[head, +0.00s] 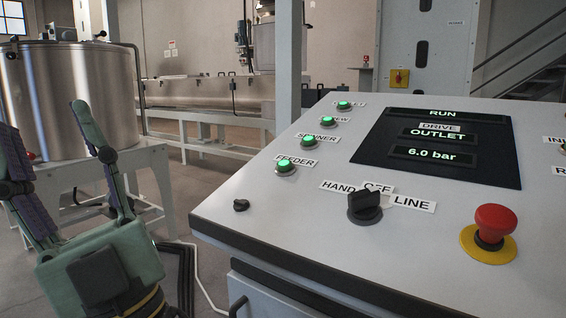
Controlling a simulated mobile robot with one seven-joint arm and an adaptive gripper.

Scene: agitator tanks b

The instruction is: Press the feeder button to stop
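The feeder button (285,167) is a round, green-lit button in a metal ring, on the sloped grey control panel (300,215). The label FEEDER (296,160) is right by it. It is the nearest of several green-lit buttons in a slanting row. My gripper (42,118) is at the far left, left of the panel and apart from it. Its two fingers point up and are spread, with nothing visible between them. The left finger is partly cut off by the picture's edge.
The spinner button (309,140) sits just behind the feeder button. A black selector knob (365,206) and a red emergency stop (494,222) stand up near the panel's front. A display (440,150) reads RUN and 6.0 bar. A steel tank (75,95) stands behind my gripper.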

